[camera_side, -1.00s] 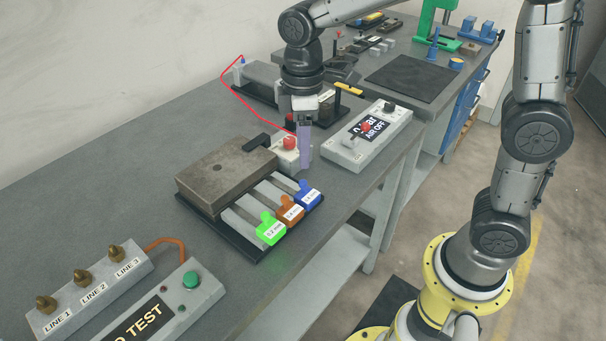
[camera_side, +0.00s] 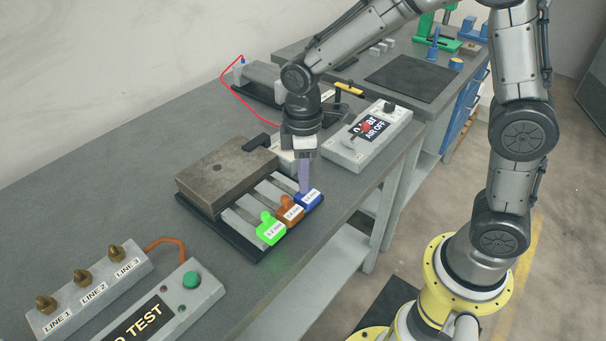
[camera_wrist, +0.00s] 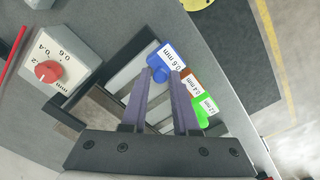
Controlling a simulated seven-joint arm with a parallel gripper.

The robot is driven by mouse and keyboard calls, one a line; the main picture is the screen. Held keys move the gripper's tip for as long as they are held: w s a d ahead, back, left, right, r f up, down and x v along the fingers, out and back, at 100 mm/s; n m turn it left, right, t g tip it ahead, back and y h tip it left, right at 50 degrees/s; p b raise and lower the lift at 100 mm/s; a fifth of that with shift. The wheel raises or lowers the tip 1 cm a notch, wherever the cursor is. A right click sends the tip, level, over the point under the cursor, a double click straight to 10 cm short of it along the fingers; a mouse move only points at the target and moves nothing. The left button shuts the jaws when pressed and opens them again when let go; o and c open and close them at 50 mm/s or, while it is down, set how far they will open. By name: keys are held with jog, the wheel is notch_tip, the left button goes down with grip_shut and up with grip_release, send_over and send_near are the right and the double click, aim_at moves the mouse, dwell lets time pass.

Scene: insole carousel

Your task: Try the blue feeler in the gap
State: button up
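The blue feeler (camera_side: 309,200) lies in the black rack at the right end of a row, beside the orange feeler (camera_side: 290,210) and the green feeler (camera_side: 270,229). Its label reads 0.6 mm in the wrist view (camera_wrist: 172,56). My gripper (camera_side: 304,190) points down at the blue handle, its purple fingers just above or around its tab. The fingers (camera_wrist: 160,76) are apart in the wrist view, with the blue tab between their tips; contact cannot be told. A brown metal block (camera_side: 226,172) sits behind the feelers. I cannot make out the gap.
A grey box with a red knob (camera_wrist: 47,71) stands close by, mostly hidden behind my gripper in the side view. A LINE valve box (camera_side: 90,292) and a test box (camera_side: 160,307) stand at front left.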

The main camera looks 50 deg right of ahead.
aim_at(292, 191)
grip_shut()
jog(key=shift+w+r, duration=0.1)
jog(key=shift+w, duration=1.55)
jog(key=shift+o, duration=2.1)
grip_release()
jog(key=shift+o, duration=0.3)
jog(key=shift+s, duration=0.1)
notch_tip(292, 191, up, 14)
jog(key=shift+d, duration=0.1)
